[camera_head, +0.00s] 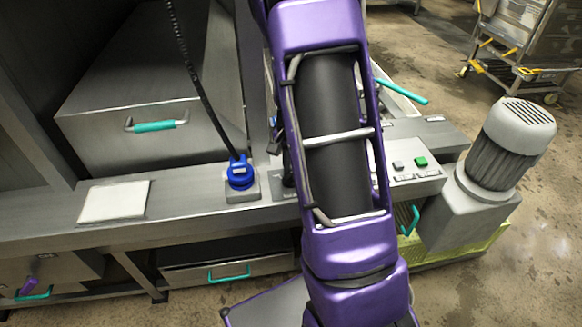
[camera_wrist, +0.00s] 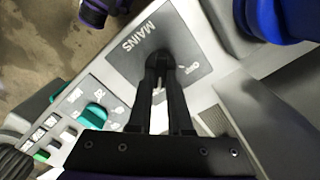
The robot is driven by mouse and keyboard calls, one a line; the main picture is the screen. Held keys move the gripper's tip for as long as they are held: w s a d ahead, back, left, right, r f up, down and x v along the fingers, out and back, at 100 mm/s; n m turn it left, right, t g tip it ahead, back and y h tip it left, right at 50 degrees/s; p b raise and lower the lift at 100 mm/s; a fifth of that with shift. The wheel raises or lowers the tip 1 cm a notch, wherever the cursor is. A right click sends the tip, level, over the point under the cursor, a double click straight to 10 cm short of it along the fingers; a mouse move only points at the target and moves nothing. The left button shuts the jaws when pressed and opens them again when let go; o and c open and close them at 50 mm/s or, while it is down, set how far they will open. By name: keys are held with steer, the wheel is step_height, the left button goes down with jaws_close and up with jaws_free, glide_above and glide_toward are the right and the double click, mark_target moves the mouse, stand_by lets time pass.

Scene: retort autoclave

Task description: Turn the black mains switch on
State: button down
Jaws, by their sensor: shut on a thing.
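The black mains switch (camera_wrist: 172,48) sits on a dark grey plate (camera_wrist: 130,60) lettered MAINS in the wrist view. My gripper (camera_wrist: 160,72) reaches down to it with two black fingers, and the fingertips are shut on the switch from both sides. Much of the switch is hidden by the fingers, and which way it is turned is unclear.
A teal knob (camera_wrist: 95,117) and a green button (camera_wrist: 41,155) are on the panel beside the plate. A blue plug with a cable (camera_head: 240,172) stands left of my arm. A grey motor (camera_head: 490,150) stands at the right. A white square (camera_head: 114,201) lies on the ledge.

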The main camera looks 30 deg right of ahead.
stand_by(0.4)
steer(key=c, duration=0.8)
jaws_free()
steer(key=shift+c, duration=0.2)
step_height(320, 180, up, 18)
steer(key=p, duration=0.2)
steer(key=shift+f, duration=0.25)
